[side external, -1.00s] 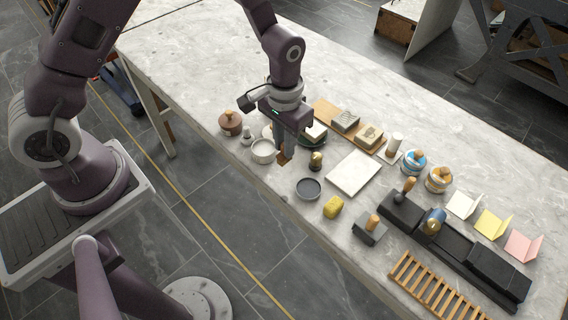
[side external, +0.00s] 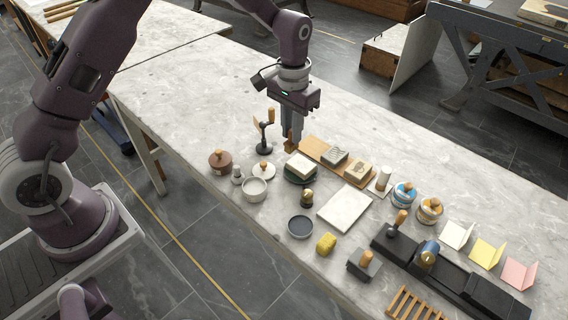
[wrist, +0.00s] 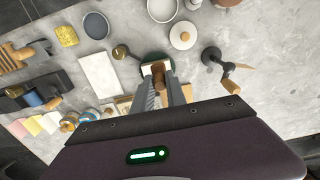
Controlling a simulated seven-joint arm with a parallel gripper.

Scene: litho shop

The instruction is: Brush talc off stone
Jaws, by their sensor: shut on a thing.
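A pale stone block (side external: 301,164) sits on a dark green round base (side external: 300,180). It also shows in the wrist view (wrist: 146,68), partly behind the fingers. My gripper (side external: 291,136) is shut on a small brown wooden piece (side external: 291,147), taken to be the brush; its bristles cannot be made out. In the wrist view the piece (wrist: 158,74) is between my fingertips and overlaps the stone's edge. In the side view it is just behind the stone, and whether it touches anything cannot be told. Talc cannot be made out.
A crank-handled stand (side external: 265,142) is left of my gripper. A lidded white dish (side external: 263,171), white bowl (side external: 254,190) and brown pot (side external: 220,162) stand at front left. A wooden board (side external: 317,150) with blocks and a white slab (side external: 345,208) lie right. The table's far left is clear.

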